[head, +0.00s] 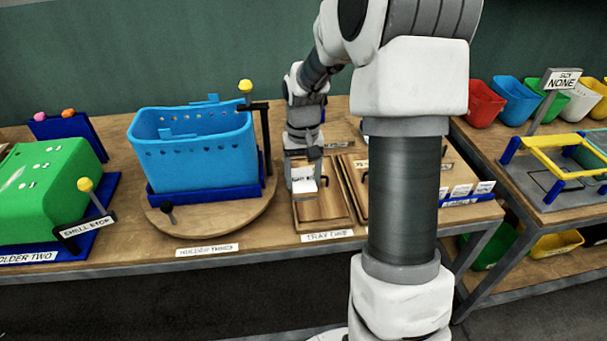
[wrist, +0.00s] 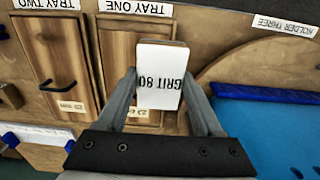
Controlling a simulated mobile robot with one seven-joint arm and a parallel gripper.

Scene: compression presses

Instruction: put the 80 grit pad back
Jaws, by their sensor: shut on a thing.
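The 80 grit pad (wrist: 158,95), a block with a white face marked "GRIT 80", is between the fingers of my gripper (wrist: 159,78) in the wrist view, its lettering upside down there. My gripper is shut on it. In the head view the pad (head: 303,186) shows as a small white block under my gripper (head: 303,172), over the wooden tray one (head: 328,207). I cannot tell how high above the tray it is. In the wrist view the pad hides part of tray one (wrist: 118,50).
Tray two (wrist: 60,95), with a dark handle, lies beside tray one; my arm partly hides it in the head view. A blue basket (head: 195,150) stands in holder three on a round board to the left. A green basket (head: 45,195) lies tilted farther left.

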